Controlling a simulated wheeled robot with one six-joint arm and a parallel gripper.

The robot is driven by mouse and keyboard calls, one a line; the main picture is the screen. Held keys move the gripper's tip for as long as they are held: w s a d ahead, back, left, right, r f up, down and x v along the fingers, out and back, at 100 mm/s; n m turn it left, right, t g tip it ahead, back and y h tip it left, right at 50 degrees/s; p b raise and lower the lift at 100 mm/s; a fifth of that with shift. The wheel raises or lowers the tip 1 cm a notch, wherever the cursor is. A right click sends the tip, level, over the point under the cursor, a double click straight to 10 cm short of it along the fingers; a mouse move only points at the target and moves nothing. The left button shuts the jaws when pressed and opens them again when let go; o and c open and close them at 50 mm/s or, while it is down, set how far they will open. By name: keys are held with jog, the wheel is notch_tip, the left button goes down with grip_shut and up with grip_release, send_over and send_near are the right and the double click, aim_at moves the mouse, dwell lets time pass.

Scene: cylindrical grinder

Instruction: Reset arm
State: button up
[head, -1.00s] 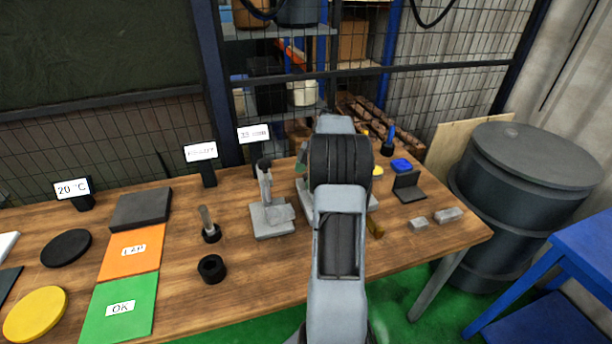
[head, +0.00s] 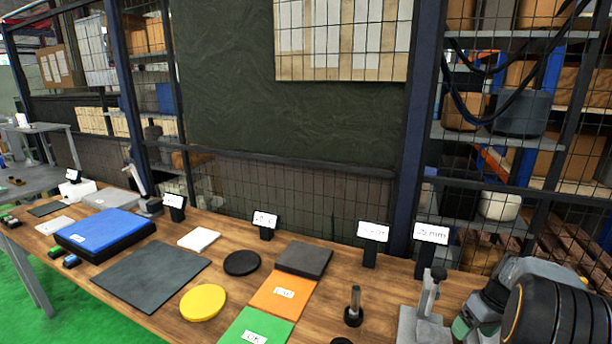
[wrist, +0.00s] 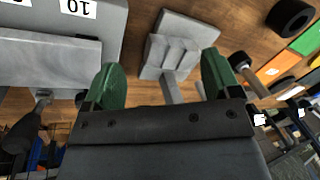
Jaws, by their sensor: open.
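My gripper (wrist: 162,78) is open in the wrist view, with its two green fingers spread apart and nothing held between them. A grey metal stand (wrist: 178,45) shows beyond the gap between the fingers; I cannot tell its exact distance. In the head view my arm is at the lower right corner, beside the same grey stand (head: 424,318). A bit of green at the arm's edge there looks like a finger, but most of the gripper is hidden or out of frame.
A grey block with a "10" label (wrist: 78,8) lies close to the left finger. The wooden table holds a green OK mat (head: 258,326), an orange mat (head: 284,293), a yellow disc (head: 203,302), a blue-topped box (head: 105,232) and a small dark upright post (head: 354,305). A mesh fence stands behind.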

jog(key=s+a+r+t+h, duration=0.1)
jog(key=s+a, duration=0.3)
jog(key=a, duration=0.4)
jog(key=s+a+r+m+t+h, duration=0.1)
jog(key=s+a+r, duration=0.3)
jog(key=a, duration=0.5)
jog(key=s+a+r+t, duration=0.1)
jog(key=s+a+r, duration=0.2)
jog(key=a, duration=0.6)
jog(key=shift+s+h, duration=0.4)
jog(key=shift+s, duration=0.05)
